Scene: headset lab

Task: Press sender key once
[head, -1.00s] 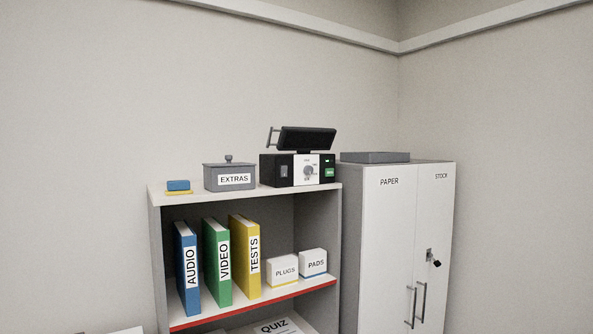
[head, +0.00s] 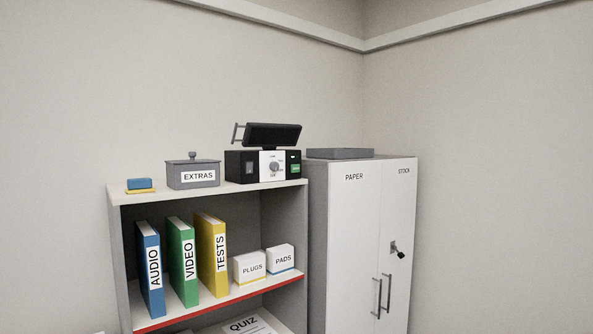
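A black device (head: 241,166) stands on top of the shelf unit, at its right end. It looks like the sender, but I cannot read a name on it. Its front has a white panel with a round grey dial (head: 274,167), a grey rectangular switch or key (head: 250,167) on the left, and a small green lit part (head: 295,168) on the right. A tilted black panel with a handle (head: 272,135) sits on top of it. Which part is the sender key I cannot tell. Neither of my grippers shows.
The shelf unit (head: 118,240) holds a grey EXTRAS box (head: 193,166), a blue and yellow block (head: 140,185), binders (head: 183,262) and small boxes (head: 250,267). A white cabinet (head: 350,240) with a key in its lock (head: 400,253) stands to the right, a grey tray (head: 340,153) on top.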

